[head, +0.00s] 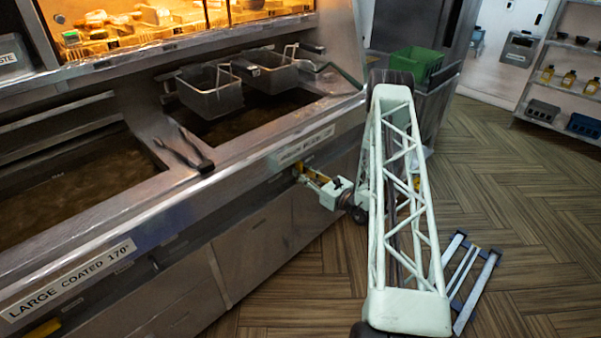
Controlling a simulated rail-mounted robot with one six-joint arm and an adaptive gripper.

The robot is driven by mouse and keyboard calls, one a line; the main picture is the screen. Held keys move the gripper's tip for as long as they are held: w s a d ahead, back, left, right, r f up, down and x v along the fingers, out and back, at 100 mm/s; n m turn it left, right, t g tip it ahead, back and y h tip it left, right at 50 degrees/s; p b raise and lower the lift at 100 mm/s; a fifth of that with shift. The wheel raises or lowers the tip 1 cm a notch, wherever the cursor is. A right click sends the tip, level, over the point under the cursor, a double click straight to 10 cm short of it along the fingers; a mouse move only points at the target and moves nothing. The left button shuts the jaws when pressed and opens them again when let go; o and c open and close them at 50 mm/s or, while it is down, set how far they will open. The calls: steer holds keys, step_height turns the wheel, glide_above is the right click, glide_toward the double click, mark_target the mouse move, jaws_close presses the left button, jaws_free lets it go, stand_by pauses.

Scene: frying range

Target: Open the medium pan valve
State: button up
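The middle pan (255,122) is an oil-filled well in the steel range, with a partly unreadable label (306,146) on its front edge. A small yellow valve handle (298,168) shows on the front panel below that label. My gripper (309,177) reaches in from the right at the front panel, its fingers at the yellow handle. The fingers are small and overlap the handle, so I cannot tell whether they are closed on it or how far the handle is turned.
Two wire baskets (210,92) hang over the middle pan. Black tongs (186,152) lie on the divider beside the large pan (70,190). Another yellow handle (42,329) shows at lower left. A blue-grey frame (470,280) lies on the otherwise clear floor at right.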

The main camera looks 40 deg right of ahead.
steer(key=s, duration=1.1)
steer(key=shift+s+d, duration=0.25)
steer(key=shift+d, duration=0.2)
stand_by(0.4)
